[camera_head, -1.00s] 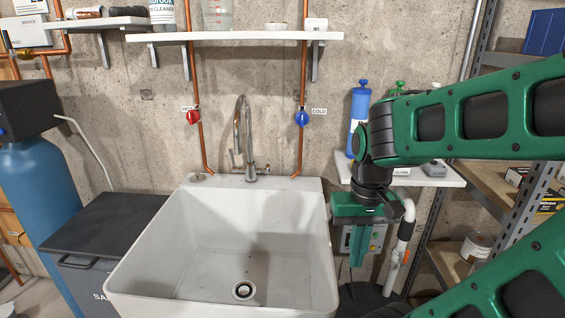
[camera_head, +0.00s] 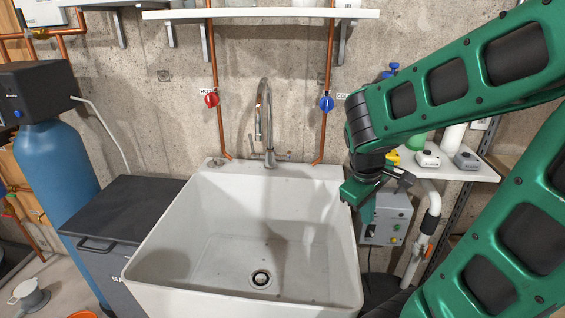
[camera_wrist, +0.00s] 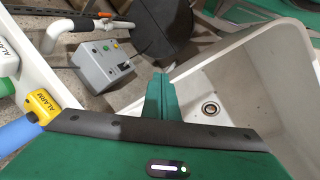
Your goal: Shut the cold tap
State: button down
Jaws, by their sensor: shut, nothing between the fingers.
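The cold tap is a blue handle (camera_head: 327,103) on the right copper pipe, with a COLD label partly covered by my arm. I cannot tell from its angle whether it is open. A red handle (camera_head: 211,99) with a HOT label is on the left pipe. My gripper (camera_head: 363,222) points down beside the sink's right rim, below and to the right of the blue handle and apart from it. In the wrist view my gripper (camera_wrist: 160,98) shows its green fingers together, empty, near the sink rim. The blue handle is not in the wrist view.
A white sink (camera_head: 215,200) with a curved faucet (camera_head: 266,125) stands below the taps. A shelf (camera_head: 260,14) runs above. A grey control box (camera_head: 388,218) and a small shelf (camera_head: 480,172) with alarm units are at right. The wall around the blue handle is clear on its left.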

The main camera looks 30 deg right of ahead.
jog(key=w+a+n+t+h, duration=0.3)
jog(key=w+n+t+h, duration=0.1)
jog(key=w+n, duration=1.1)
jog(key=w+a+r+n+t, duration=0.1)
jog(key=w+a+n+t, duration=0.4)
jog(key=w+a+n, duration=0.45)
jog(key=w+d+f, duration=0.1)
jog(key=w+d, duration=0.6)
jog(key=w, duration=0.2)
jog(key=shift+d+f, duration=0.15)
jog(key=shift+d, duration=0.15)
jog(key=shift+w, duration=0.15)
